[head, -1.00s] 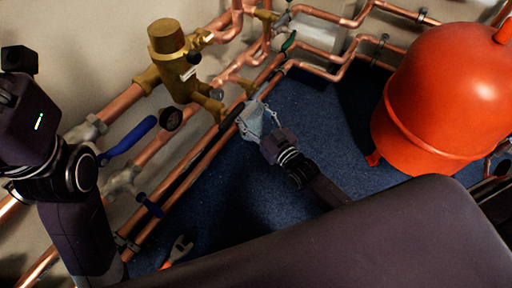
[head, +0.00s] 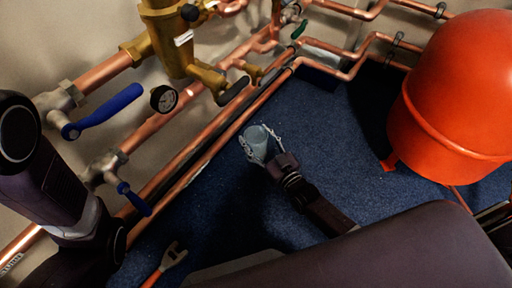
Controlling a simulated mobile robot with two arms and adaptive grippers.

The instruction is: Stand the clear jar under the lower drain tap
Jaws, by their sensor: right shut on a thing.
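The clear jar (head: 257,137) looks pale and small against the blue floor, just right of the copper pipes. My right gripper (head: 262,146) has its thin linked fingers around the jar, shut on it. I cannot tell whether the jar's base touches the floor. Brass taps come off the pipework above and left of the jar; one has a black lever (head: 233,91). I cannot tell for sure which is the lower drain tap. My left arm enters at the left edge; its gripper is not visible.
A large red tank (head: 458,95) stands at the right. Blue-handled valves (head: 104,111) and a gauge (head: 164,98) sit on the pipes at left. A wrench (head: 172,257) lies at the bottom. Blue floor (head: 330,135) is clear between jar and tank.

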